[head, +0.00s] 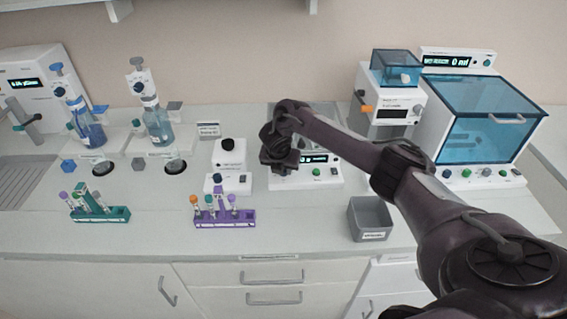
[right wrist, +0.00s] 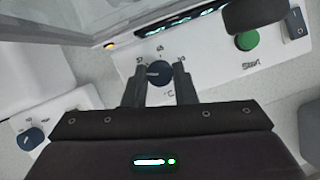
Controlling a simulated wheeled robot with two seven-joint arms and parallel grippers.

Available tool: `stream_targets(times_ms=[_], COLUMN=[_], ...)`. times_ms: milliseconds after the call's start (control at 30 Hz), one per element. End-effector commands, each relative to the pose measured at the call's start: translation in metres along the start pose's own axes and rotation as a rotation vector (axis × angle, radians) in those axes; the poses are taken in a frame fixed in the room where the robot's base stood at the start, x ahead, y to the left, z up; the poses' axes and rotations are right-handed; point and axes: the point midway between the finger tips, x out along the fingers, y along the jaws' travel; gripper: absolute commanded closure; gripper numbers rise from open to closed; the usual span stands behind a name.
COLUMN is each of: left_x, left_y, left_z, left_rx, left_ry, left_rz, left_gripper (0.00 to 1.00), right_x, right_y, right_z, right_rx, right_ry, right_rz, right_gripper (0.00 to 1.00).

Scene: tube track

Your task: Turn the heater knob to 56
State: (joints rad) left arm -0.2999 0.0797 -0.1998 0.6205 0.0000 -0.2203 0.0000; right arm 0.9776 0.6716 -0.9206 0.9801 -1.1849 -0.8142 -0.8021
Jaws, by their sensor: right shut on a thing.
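The heater (head: 325,183) is a white box with a dark display and a green button, at the middle of the counter in the head view. Its dark blue round knob (right wrist: 159,72) shows in the right wrist view, with small numbers on an arc beyond it; they are hard to read. A pale mark shows on the left part of the knob's top. My right gripper (right wrist: 159,80) is shut on the knob, one finger on each side. In the head view my right gripper (head: 279,158) hides the knob and the heater's left side. My left gripper is not in view.
The green start button (right wrist: 247,41) and a dark switch (right wrist: 297,20) lie right of the knob. A small white device with a dark knob (head: 227,144) stands left. A purple tube rack (head: 235,219) and a grey bin (head: 366,219) stand nearer the front.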

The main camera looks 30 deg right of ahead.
Motion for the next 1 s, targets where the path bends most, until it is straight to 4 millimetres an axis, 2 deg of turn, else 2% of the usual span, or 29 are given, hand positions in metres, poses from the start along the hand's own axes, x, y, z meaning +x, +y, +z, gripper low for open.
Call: stream_targets(times_ms=[100,333,700,1000], left_x=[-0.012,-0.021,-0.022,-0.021], left_y=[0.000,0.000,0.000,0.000], left_z=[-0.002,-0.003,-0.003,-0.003], left_rx=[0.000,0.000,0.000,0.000], left_ry=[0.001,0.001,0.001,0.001], left_rz=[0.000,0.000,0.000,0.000], left_gripper=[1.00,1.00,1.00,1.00], right_x=[-0.004,-0.002,0.000,0.000], right_y=[0.002,0.004,0.006,0.006], right_z=[0.001,0.001,0.001,0.002], right_rx=[0.102,0.300,0.540,0.629], right_ry=[0.001,0.001,0.001,-0.001], right_rz=[-0.042,-0.124,-0.223,-0.258], right_gripper=[0.98,0.98,0.98,0.98])
